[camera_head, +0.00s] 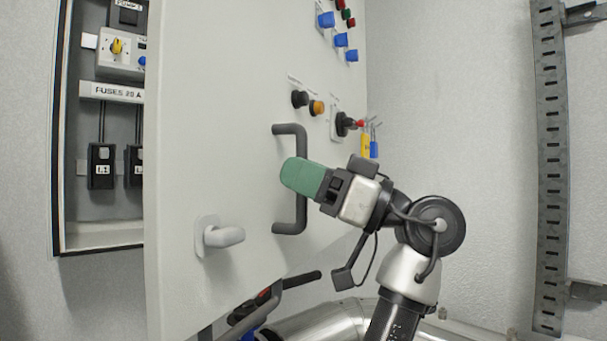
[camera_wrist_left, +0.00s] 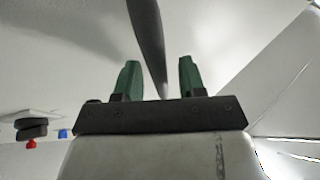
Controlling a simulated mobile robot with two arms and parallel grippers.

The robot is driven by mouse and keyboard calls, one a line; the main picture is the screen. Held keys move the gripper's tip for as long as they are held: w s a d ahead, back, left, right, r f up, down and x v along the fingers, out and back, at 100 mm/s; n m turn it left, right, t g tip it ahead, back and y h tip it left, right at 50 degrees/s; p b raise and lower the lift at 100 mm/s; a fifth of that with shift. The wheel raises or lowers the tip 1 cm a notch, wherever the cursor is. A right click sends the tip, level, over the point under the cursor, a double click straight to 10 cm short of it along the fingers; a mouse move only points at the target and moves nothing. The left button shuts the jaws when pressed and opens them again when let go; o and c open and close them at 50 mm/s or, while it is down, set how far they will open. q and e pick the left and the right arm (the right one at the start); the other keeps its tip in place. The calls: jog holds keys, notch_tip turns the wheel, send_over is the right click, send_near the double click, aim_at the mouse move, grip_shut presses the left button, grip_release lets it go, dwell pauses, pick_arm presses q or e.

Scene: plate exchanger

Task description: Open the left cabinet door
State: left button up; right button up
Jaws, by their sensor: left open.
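A light grey cabinet door (camera_head: 235,90) stands swung out, with the cabinet interior (camera_head: 105,205) showing past its left edge. The door carries a dark grey bar handle (camera_head: 291,229) and a pale latch lever (camera_head: 224,237) lower left of it. My left gripper (camera_head: 295,175) has green fingers at the middle of the bar and hides part of it. In the left wrist view, the fingers (camera_wrist_left: 157,80) are open, with the dark bar (camera_wrist_left: 147,35) running between them and gaps on both sides. My right gripper is not in view.
Knobs (camera_head: 308,102) and hanging padlocks (camera_head: 369,146) sit on the door above and right of the handle. A silver pipe (camera_head: 325,325) and a black lever (camera_head: 300,279) lie below. A perforated metal rail (camera_head: 550,170) runs up the right wall.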

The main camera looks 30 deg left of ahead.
pick_arm(q)
jog(key=b+v, duration=0.1)
jog(key=v, duration=0.9)
jog(key=shift+d+f, duration=0.2)
jog(key=shift+d, duration=0.15)
jog(key=shift+w, duration=0.1)
